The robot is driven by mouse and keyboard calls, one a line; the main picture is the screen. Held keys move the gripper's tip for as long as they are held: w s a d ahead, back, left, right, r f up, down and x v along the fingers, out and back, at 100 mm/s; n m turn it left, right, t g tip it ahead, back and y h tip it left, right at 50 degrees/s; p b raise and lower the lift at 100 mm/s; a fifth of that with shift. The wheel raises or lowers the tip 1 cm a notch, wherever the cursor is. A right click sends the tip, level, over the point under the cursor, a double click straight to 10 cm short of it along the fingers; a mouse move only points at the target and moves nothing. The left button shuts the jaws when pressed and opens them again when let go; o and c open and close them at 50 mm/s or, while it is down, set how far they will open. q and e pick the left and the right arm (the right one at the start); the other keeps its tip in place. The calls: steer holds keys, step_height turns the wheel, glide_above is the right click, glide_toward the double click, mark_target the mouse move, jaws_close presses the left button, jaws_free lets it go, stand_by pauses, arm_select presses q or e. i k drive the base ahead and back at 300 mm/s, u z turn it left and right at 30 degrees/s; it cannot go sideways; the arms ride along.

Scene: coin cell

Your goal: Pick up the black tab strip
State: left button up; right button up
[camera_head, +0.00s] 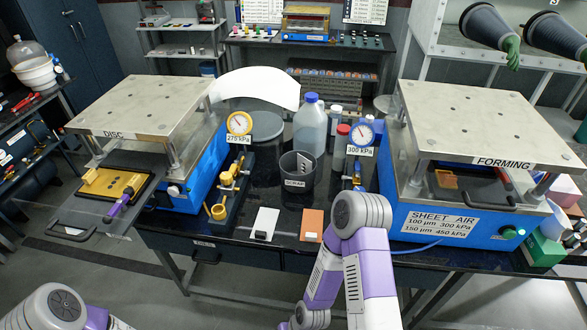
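I cannot tell for sure which thing is the black tab strip. A white card (265,220) lies on the dark bench with a small black piece (262,236) at its near edge. A grey piece with dark spots (302,167) stands in the dark scrap cup (296,184). My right arm rises in front of the bench, right of the orange card. My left arm shows only at the bottom left. Neither gripper's fingers show.
The disc press (150,112) stands left, its tray (88,212) pulled out with a yellow plate (108,183) and purple-handled tool (120,205). The forming press (480,125) stands right. Two gauges (239,123) (361,133) and bottles (310,127) stand between. The front middle bench is fairly clear.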

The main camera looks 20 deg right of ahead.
mark_target(263, 227)
steer(key=k, duration=1)
steer(key=u, duration=0.85)
steer(key=i, duration=1.3)
steer(key=z, duration=1.35)
